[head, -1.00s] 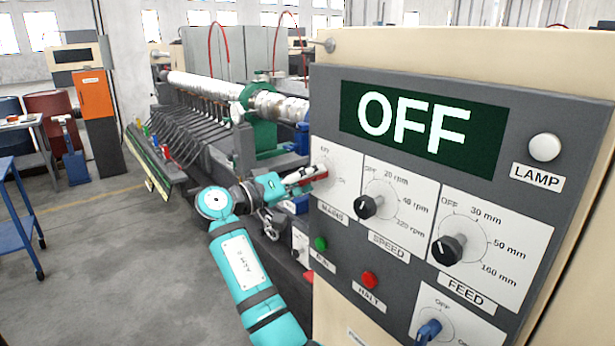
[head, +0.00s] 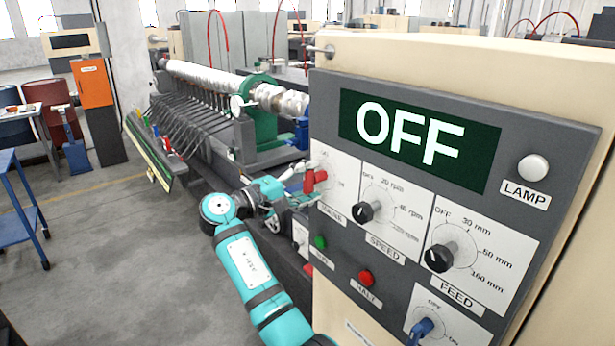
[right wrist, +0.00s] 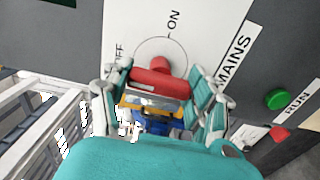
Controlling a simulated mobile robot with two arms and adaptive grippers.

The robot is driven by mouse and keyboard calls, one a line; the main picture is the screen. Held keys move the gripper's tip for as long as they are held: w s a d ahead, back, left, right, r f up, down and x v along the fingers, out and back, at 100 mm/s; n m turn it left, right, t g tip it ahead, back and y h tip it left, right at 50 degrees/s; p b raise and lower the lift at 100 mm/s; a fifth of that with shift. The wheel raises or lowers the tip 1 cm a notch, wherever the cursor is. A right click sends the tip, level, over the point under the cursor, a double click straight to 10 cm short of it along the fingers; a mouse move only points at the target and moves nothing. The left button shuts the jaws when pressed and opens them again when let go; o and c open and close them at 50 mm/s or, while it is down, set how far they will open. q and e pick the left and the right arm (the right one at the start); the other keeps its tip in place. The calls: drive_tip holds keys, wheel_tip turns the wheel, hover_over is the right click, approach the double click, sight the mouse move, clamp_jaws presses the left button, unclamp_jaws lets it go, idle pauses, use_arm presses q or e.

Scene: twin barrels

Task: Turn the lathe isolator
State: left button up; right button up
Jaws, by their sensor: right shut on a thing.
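The lathe isolator is a red handle (head: 310,181) on the white MAINS plate, at the upper left of the grey control panel (head: 385,262). In the right wrist view the red handle (right wrist: 160,82) lies between the fingers, below the OFF and ON marks. It stands roughly upright on the panel, near OFF; its exact pointing is partly hidden. My right gripper (head: 298,184) is shut on the handle; its fingers (right wrist: 160,100) also show in the right wrist view. The display (head: 415,138) reads OFF. My left gripper is out of view.
Speed knob (head: 370,211), feed knob (head: 440,256) and blue switch (head: 425,328) are on the panel.

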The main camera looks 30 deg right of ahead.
drive_tip(key=shift+r+n, duration=0.15)
drive_tip(key=shift+n, duration=0.15)
drive_tip(key=o, duration=1.2)
drive_tip(key=shift+d, duration=0.1)
drive_tip(key=a, duration=1.2)
drive_tip(key=shift+s, duration=0.4)
